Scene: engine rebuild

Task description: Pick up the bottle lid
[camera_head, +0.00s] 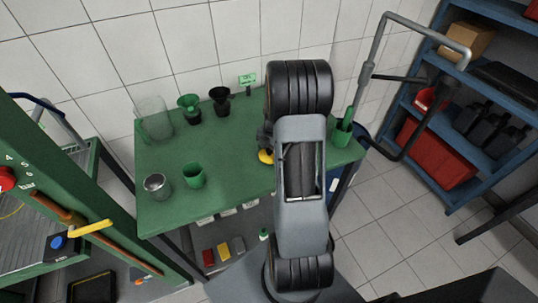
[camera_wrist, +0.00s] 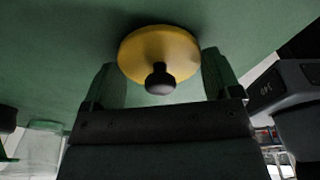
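The bottle lid (camera_wrist: 150,48) is a yellow disc with a dark round knob at its middle. In the wrist view it lies against the green table surface, between and just past my two green fingertips. My gripper (camera_wrist: 162,68) is open, with a finger on each side of the knob and a clear gap to it. I cannot tell whether the fingers touch the disc's rim. In the head view the yellow lid (camera_head: 265,157) shows at the left edge of my arm, partly covered. My gripper is mostly hidden behind the arm there.
The green table (camera_head: 225,130) holds a clear glass container (camera_head: 155,118), dark and green funnels (camera_head: 190,107), a green cup (camera_head: 193,175) and a metal can (camera_head: 157,186) on the left. A green container (camera_head: 342,131) stands at the right edge. Blue shelving (camera_head: 450,120) stands right.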

